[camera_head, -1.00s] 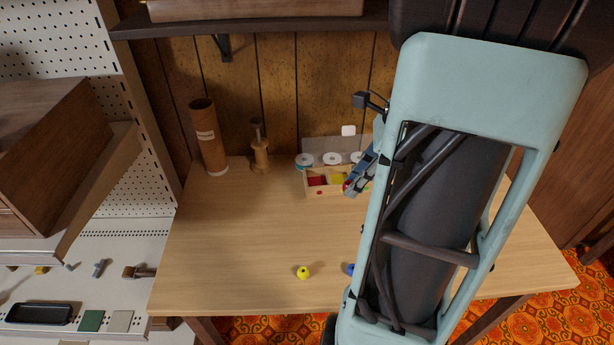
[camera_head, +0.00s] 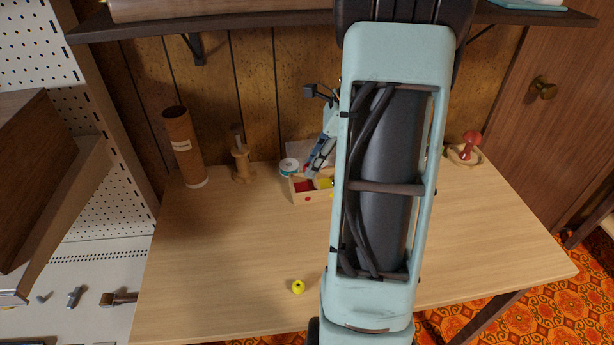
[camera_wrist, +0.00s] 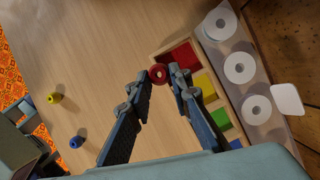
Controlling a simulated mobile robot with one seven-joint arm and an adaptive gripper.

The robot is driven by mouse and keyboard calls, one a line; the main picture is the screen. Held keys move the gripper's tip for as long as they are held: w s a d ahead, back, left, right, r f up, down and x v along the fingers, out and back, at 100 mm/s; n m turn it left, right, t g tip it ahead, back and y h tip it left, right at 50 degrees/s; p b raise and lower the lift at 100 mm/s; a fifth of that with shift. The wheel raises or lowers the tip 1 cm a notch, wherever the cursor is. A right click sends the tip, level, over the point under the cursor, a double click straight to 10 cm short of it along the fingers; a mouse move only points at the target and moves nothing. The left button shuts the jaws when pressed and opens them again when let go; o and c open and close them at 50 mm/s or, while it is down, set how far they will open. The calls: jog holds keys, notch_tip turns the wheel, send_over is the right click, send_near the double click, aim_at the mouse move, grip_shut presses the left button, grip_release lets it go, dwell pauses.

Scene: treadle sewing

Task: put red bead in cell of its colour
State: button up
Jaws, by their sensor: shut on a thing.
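My gripper (camera_wrist: 161,76) is shut on the red bead (camera_wrist: 157,72), which shows between its fingertips in the wrist view. The sorting tray (camera_wrist: 158,63) has a row of coloured cells: a red cell (camera_wrist: 181,57), a yellow cell (camera_wrist: 205,86), a green cell (camera_wrist: 221,119) and a blue one. The bead is just beside the red cell's end of the tray, near its rim; its height above it is unclear. In the head view my gripper (camera_head: 315,170) is over the tray (camera_head: 313,197), by the red cell (camera_head: 303,186); the bead is hidden there.
A yellow bead (camera_head: 298,287) lies on the open table; a blue bead (camera_wrist: 76,142) shows in the wrist view. White-topped spools (camera_wrist: 240,67) stand in a row behind the tray. A brown tube (camera_head: 183,148) and a wooden stand (camera_head: 242,162) are at the back left.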

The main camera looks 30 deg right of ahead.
jog(key=w+f, duration=0.1)
jog(key=f, duration=0.1)
jog(key=w+f, duration=0.2)
jog(key=shift+d, duration=0.4)
jog(key=shift+w+f+b, duration=0.15)
jog(key=shift+f+b, duration=0.4)
jog(key=shift+f, duration=1)
jog(key=shift+f, duration=0.6)
jog(key=o, duration=0.5)
jog(key=shift+r, duration=0.1)
